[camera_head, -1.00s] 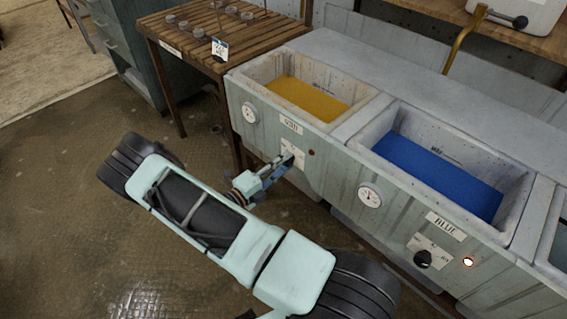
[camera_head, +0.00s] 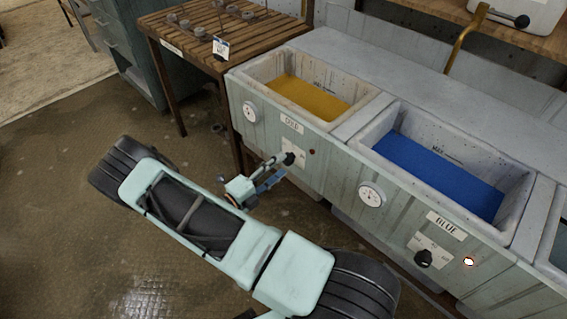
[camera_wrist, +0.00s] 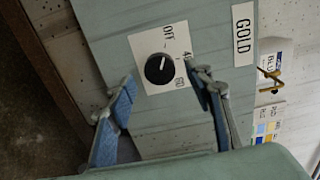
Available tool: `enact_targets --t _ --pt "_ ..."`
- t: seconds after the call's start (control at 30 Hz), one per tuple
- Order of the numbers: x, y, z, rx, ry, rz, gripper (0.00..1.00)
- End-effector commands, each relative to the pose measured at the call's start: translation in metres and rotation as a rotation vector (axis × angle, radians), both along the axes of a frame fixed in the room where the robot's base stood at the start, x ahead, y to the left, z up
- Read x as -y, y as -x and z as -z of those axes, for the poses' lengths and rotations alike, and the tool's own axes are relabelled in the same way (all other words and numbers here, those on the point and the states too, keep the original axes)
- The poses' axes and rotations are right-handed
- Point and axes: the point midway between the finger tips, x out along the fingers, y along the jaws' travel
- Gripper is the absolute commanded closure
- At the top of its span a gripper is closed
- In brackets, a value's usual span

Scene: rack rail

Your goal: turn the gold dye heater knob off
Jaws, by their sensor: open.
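The gold heater knob (camera_head: 289,158) is a round black dial on a white plate below the GOLD label, on the front of the vat with yellow dye. In the wrist view the knob (camera_wrist: 158,69) shows whole, with a short light pointer mark; the plate reads OFF, 40 and 60 around it. The mark points away from the plate's left side, but I cannot tell its exact setting. My gripper (camera_head: 268,172) is open, its fingers apart and empty. In the wrist view my gripper (camera_wrist: 162,80) has one blue-padded finger each side of the knob, seemingly short of it.
A small dark red lamp (camera_head: 312,152) beside the gold plate looks unlit. The blue vat's knob (camera_head: 423,258) and its glowing lamp (camera_head: 468,262) are to the right. Round gauges (camera_head: 250,111) sit on the fronts. A slatted wooden table (camera_head: 205,50) stands at the left; floor before the vats is open.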

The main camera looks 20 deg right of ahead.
Motion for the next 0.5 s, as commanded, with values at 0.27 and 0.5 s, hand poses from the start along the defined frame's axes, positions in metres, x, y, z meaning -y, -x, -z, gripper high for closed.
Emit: enact_targets --t 0.27,0.5 --pt "-0.058 0.020 0.000 0.001 -0.003 -0.004 0.53" --pt "-0.084 0.030 0.000 0.000 -0.001 -0.002 0.53"
